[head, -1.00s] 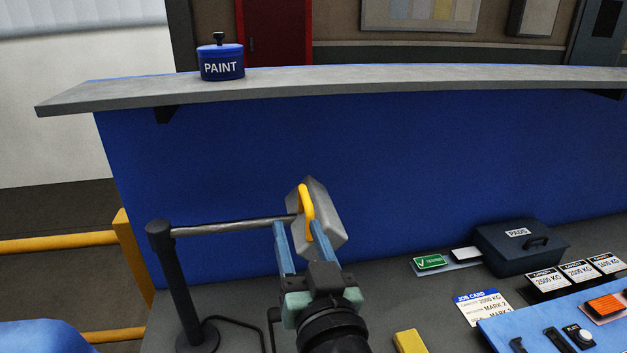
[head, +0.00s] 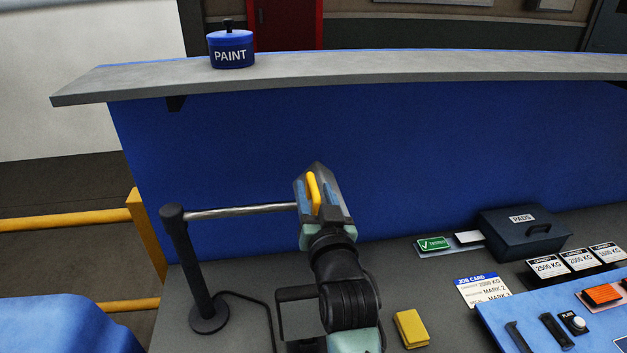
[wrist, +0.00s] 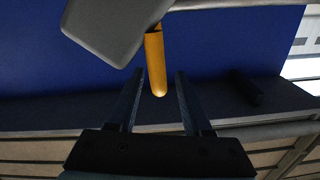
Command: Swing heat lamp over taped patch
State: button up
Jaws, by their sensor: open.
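The heat lamp has a grey box-shaped head (head: 334,203) with a yellow handle (head: 313,190). A metal swing arm (head: 245,211) joins it to a black post (head: 189,262) on the left. My gripper (head: 315,197) is open at the lamp, with one blue finger on each side of the handle. In the wrist view, the handle (wrist: 156,65) hangs with its rounded end between and slightly beyond my open fingertips (wrist: 155,82). Contact cannot be made out. The lamp head (wrist: 112,28) shows at the upper left there. I see no taped patch in these views.
A blue panel (head: 420,150) with a grey ledge (head: 400,70) stands behind the lamp. A dark pads box (head: 525,238), a job card (head: 482,290) and a yellow block (head: 411,328) sit to the right. A black cable lies by the post base.

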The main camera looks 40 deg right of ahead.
jog(key=shift+x, duration=0.9)
grip_shut()
dwell(0.9)
